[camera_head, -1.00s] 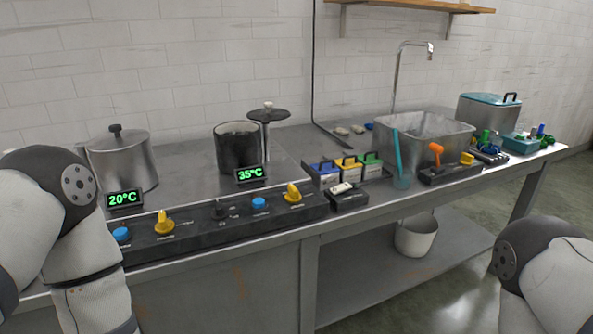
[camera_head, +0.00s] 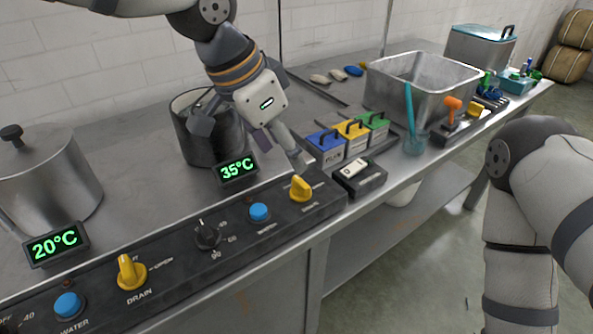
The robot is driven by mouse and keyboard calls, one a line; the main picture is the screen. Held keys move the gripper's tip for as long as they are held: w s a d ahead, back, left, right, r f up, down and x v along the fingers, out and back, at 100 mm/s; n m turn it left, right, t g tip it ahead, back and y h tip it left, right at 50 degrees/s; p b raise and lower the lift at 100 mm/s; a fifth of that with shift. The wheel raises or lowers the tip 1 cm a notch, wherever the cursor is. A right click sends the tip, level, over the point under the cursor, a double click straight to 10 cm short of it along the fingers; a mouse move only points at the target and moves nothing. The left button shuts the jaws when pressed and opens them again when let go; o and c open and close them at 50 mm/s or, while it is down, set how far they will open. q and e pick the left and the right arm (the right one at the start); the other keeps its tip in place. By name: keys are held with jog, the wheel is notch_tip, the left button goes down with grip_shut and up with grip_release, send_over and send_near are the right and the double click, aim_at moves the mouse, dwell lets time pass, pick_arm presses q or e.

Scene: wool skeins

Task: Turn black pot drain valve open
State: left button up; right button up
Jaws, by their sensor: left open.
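The black pot (camera_head: 187,142) stands on the counter behind the 35°C display (camera_head: 237,170), partly hidden by my left gripper. The yellow drain valve (camera_head: 300,189) on its part of the control panel is at the panel's right end, its handle pointing up. My left gripper (camera_head: 250,146) is open and empty, in front of the black pot. One finger is over the pot's side, and the other reaches down just above the yellow valve, seemingly apart from it. My right arm shows at the right, but its gripper is out of view.
Another yellow drain valve (camera_head: 131,273) serves the steel pot (camera_head: 45,185) at left. A blue water button (camera_head: 259,212) and black dial (camera_head: 207,235) sit left of the right-hand valve. Blue, yellow and green boxes (camera_head: 327,148) and a small black device (camera_head: 360,178) stand right of it.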

aim_at(300, 181)
pick_arm(q)
jog(key=x, duration=0.9)
jog(key=shift+a+b, duration=0.1)
jog(key=shift+b, duration=0.2)
jog(key=shift+r, duration=0.1)
jog(key=c, duration=1.1)
